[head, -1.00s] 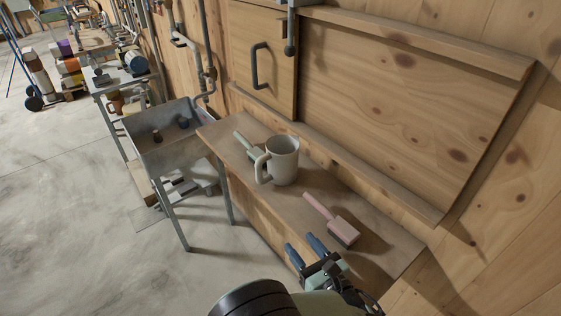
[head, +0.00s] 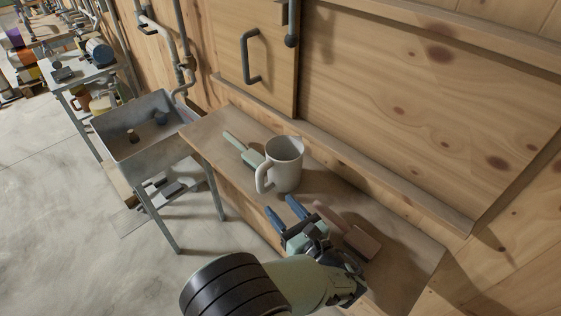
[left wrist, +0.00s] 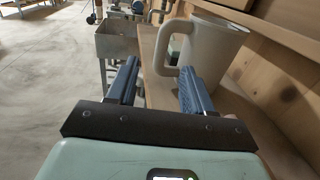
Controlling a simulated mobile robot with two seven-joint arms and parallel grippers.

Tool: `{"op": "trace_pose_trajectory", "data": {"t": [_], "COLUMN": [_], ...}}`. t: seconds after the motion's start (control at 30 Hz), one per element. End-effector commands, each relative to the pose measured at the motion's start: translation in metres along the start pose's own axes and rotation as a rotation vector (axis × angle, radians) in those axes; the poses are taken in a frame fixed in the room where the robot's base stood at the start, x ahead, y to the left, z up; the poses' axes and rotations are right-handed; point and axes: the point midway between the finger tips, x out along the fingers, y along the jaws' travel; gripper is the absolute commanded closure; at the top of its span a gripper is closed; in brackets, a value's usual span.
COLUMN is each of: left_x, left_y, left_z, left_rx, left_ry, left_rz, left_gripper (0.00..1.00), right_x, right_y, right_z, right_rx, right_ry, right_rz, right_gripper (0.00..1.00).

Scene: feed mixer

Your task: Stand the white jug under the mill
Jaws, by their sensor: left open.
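The white jug (head: 287,163) stands upright on the narrow wooden bench, its handle toward the left front. It also shows large in the left wrist view (left wrist: 213,52), with the handle just ahead of the fingers. My left gripper (head: 281,212) is open and empty, a little in front of the jug and apart from it, its blue fingers pointing at the handle side. In the left wrist view my left gripper (left wrist: 160,85) has the handle nearer its right finger. The mill cannot be made out for certain. My right gripper is not in view.
A green-handled brush (head: 243,150) lies behind the jug on the bench (head: 210,142). A pink brush (head: 360,242) lies to the right, partly hidden by my gripper. A metal sink (head: 135,140) stands left of the bench. A wooden wall rises behind.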

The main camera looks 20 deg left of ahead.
Motion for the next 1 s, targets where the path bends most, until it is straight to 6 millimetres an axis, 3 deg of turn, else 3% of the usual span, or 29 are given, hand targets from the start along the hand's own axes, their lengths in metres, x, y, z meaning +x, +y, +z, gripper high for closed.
{"op": "trace_pose_trajectory", "data": {"t": [0.1,0.3,0.47,0.8,1.0], "left_x": [0.026,0.056,0.066,0.11,0.115], "left_y": [0.001,0.001,0.0,-0.004,-0.004], "left_z": [0.0,-0.001,-0.001,-0.007,-0.007], "left_rx": [-0.001,0.0,0.001,0.0,0.0], "left_ry": [0.001,0.001,0.0,0.0,0.001], "left_rz": [0.006,0.003,0.002,0.004,0.0], "left_gripper": [0.49,0.49,0.49,0.49,0.49], "right_x": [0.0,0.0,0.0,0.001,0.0], "right_y": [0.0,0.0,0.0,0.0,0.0], "right_z": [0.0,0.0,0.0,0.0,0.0], "right_rx": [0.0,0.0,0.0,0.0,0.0], "right_ry": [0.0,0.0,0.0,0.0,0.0], "right_rz": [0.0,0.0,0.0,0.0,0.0], "right_gripper": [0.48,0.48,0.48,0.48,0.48]}}
